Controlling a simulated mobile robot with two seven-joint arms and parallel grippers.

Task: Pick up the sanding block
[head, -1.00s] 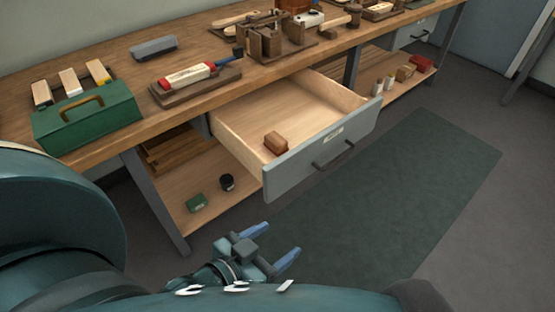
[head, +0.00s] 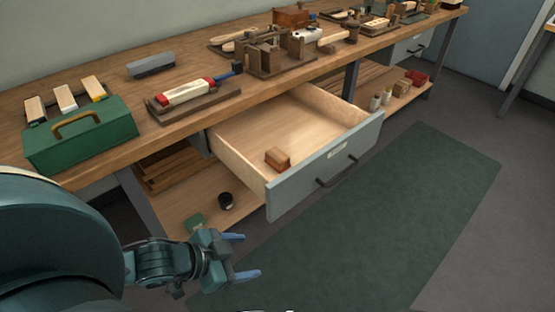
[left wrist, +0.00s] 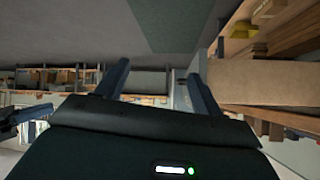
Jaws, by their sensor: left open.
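A small brown block (head: 278,158), which looks like the sanding block, lies in the open drawer (head: 318,118), close to the front panel at its left end. My left gripper (head: 248,256) is open and empty. It is in front of the bench, lower than the drawer and to the left of its front panel, well apart from the block. In the left wrist view both fingers (left wrist: 160,90) stand apart with nothing between them. The block is not clearly visible there.
A green toolbox (head: 80,140) and a grey block-shaped tool (head: 151,65) stand on the bench top. A black jar (head: 225,200) and a green box (head: 195,221) are on the lower shelf. A green mat (head: 400,200) covers clear floor before the drawer.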

